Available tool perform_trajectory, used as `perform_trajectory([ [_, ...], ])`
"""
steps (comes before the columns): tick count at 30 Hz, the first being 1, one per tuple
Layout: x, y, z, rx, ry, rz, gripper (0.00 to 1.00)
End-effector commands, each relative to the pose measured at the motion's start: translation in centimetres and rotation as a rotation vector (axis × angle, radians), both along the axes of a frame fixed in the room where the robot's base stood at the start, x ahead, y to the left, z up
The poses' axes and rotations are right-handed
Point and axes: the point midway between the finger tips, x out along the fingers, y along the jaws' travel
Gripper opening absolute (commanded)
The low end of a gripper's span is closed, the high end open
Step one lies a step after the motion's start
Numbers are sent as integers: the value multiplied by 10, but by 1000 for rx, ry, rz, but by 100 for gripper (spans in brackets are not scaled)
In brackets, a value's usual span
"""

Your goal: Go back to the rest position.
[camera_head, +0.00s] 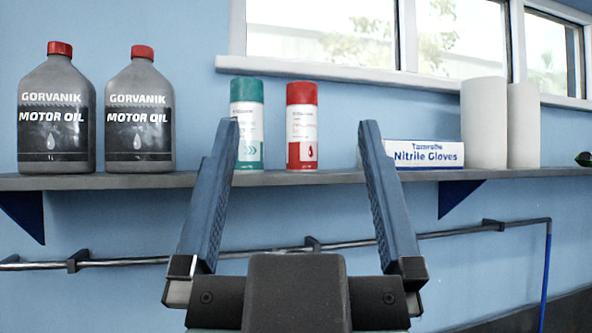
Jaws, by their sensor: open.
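My gripper (298,135) is in the middle of the head view, with its two long blue-grey fingers pointing up and spread wide apart. It is open, and nothing sits between the fingers in its grasp. Behind it, through the gap, a green-capped spray can (247,110) and a red-capped spray can (302,125) stand upright on the shelf. The left fingertip overlaps the green-capped can's lower left edge in the picture. The electrode bench is not in view.
The wall shelf (400,176) also holds two grey motor oil bottles (57,115) at left, a nitrile gloves box (430,154) and two white rolls (484,125) at right. A pipe (130,262) runs along the wall below. A window (330,35) is above.

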Motion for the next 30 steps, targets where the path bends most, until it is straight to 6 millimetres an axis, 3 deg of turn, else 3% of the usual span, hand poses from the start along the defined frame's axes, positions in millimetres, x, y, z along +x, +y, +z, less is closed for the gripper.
perform_trajectory([
  [9, 1, 0, -3, -1, 4, 0, 100],
  [21, 2, 2, -79, 0, 4, 13, 100],
  [30, 2, 2, -81, 0, 4, 13, 100],
])
